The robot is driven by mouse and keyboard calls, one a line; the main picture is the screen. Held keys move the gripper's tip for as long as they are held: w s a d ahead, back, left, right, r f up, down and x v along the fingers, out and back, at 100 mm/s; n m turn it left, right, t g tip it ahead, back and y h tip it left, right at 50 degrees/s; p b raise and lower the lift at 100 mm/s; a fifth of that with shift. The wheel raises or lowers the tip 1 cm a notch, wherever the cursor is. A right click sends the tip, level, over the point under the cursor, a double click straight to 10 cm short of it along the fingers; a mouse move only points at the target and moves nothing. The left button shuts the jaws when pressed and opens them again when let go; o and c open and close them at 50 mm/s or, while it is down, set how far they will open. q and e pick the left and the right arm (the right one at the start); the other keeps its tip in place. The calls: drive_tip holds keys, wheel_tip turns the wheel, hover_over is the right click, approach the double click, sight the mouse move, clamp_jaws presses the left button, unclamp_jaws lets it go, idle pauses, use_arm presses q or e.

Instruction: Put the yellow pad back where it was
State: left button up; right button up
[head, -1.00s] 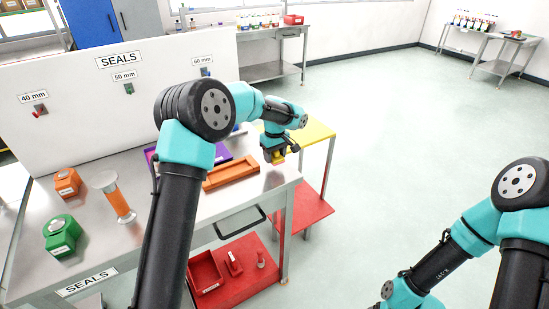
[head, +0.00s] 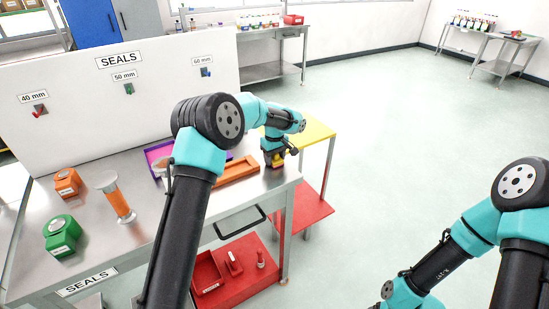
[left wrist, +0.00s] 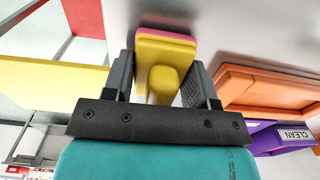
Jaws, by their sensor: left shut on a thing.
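The yellow pad (head: 278,161) is in my left gripper (head: 276,154), over the right end of the metal table (head: 235,205). In the left wrist view, the pad (left wrist: 166,50) shows a yellow block with a pink layer along its far edge and a rounded yellow grip (left wrist: 162,82) between the two dark fingers. The left gripper (left wrist: 162,88) is shut on that grip. I cannot tell whether the pad touches the tabletop. My right arm is at the lower right of the head view; its gripper is out of the picture.
An orange tray (head: 238,171) and a purple tray (head: 158,152) lie left of the pad. A yellow side table (head: 315,132) stands beyond the table's right edge. An orange-banded cylinder (head: 118,202), green block (head: 61,234) and orange block (head: 67,183) stand left.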

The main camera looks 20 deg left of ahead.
use_arm(q)
drive_tip(key=shift+f, duration=0.1)
drive_tip(key=o, duration=0.9)
drive_tip(key=shift+f, duration=0.1)
wheel_tip(320, 180, up, 12)
drive_tip(key=shift+r, duration=0.2)
idle(0.6)
